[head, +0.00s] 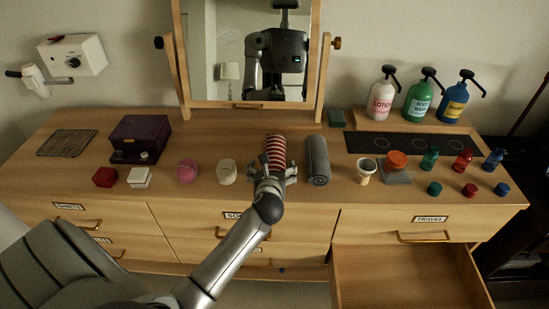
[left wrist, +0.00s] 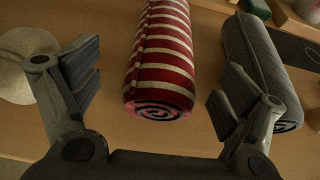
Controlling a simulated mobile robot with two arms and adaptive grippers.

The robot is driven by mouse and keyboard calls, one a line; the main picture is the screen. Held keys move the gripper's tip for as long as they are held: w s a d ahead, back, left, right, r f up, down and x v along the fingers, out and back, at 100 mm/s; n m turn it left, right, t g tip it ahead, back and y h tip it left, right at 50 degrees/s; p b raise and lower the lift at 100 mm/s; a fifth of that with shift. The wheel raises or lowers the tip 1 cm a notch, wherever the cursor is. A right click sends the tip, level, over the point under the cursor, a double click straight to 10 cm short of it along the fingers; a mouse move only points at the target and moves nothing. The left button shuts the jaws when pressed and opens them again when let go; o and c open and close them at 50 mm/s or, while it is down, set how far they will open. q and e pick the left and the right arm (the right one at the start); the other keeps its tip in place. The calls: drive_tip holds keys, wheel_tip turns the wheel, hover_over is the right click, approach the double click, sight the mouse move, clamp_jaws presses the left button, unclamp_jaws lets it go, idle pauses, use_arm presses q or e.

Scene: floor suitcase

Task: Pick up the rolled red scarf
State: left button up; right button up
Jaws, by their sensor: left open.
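The rolled red scarf (head: 275,150) has red and white stripes and lies on the dresser top, its length running toward the mirror. It also shows in the left wrist view (left wrist: 161,60), with its spiral end facing me. My left gripper (head: 273,172) is at the scarf's near end. In the left wrist view its open fingers (left wrist: 158,88) stand apart, one on each side of the scarf's near end, with gaps between. Nothing is held. My right gripper is not in view.
A rolled grey item (head: 318,160) lies close to the right of the scarf, near the right finger. A cream round item (head: 227,172) sits to the left. The mirror (head: 250,50) stands behind. The drawer labelled TRAVEL (head: 405,268) is open at front right.

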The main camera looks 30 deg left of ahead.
sight(274, 158)
use_arm(q)
drive_tip(key=shift+d+f+x, duration=0.1)
drive_tip(key=shift+x, duration=0.8)
drive_tip(key=shift+d+f+x, duration=0.1)
drive_tip(key=shift+f+x, duration=0.05)
drive_tip(key=shift+x, duration=0.75)
drive_tip(key=shift+d+f+x, duration=0.1)
drive_tip(key=shift+d+x, duration=0.05)
drive_tip(key=shift+x, duration=0.75)
drive_tip(key=shift+r, duration=0.1)
drive_tip(key=c, duration=0.8)
